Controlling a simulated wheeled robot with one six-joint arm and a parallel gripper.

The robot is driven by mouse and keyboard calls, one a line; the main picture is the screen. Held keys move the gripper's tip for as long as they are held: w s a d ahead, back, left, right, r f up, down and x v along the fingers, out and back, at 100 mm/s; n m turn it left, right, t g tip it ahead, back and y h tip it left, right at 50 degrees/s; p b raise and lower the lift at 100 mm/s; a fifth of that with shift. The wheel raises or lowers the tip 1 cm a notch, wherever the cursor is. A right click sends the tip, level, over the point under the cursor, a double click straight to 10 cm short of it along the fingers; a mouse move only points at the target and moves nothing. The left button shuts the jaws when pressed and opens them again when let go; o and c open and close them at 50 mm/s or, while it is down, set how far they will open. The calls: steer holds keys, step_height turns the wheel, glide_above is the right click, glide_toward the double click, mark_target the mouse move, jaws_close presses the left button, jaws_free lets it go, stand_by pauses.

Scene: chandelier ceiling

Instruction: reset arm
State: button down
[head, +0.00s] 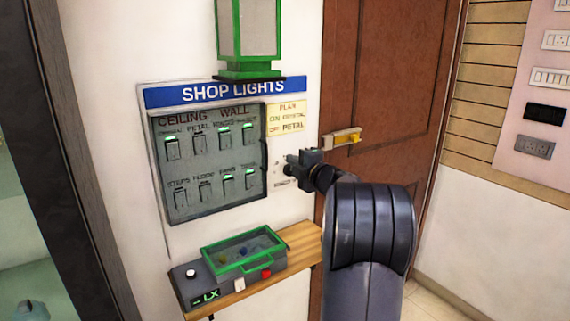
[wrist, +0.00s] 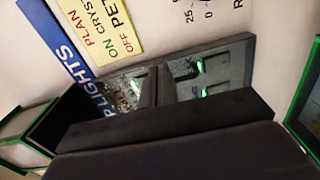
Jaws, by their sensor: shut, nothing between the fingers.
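My gripper (head: 294,162) is at the end of my dark arm, just right of the wall switch panel (head: 208,160) in the head view. It is shut, with nothing between its fingers. In the wrist view the closed fingers (wrist: 160,78) stand in front of the panel (wrist: 220,65), covering part of it. The panel sits under a blue "SHOP LIGHTS" sign (head: 225,92) and bears rows of switches under "CEILING" and "WALL". Several switches show green lights. I cannot tell whether the fingers touch anything.
A yellow plan note (head: 287,117) reads "ON CRYSTAL, OFF PETAL". A green-framed lantern (head: 249,70) hangs above. Below, a wooden shelf (head: 303,242) holds a grey box with a green-framed lid (head: 243,250) and an "LX" display. A brown door (head: 390,75) with a latch (head: 342,138) is at right.

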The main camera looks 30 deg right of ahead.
steer(key=s+d, duration=0.3)
steer(key=d, duration=0.3)
steer(key=shift+r+b, duration=0.15)
steer(key=shift+b, duration=0.15)
steer(key=shift+a, duration=0.1)
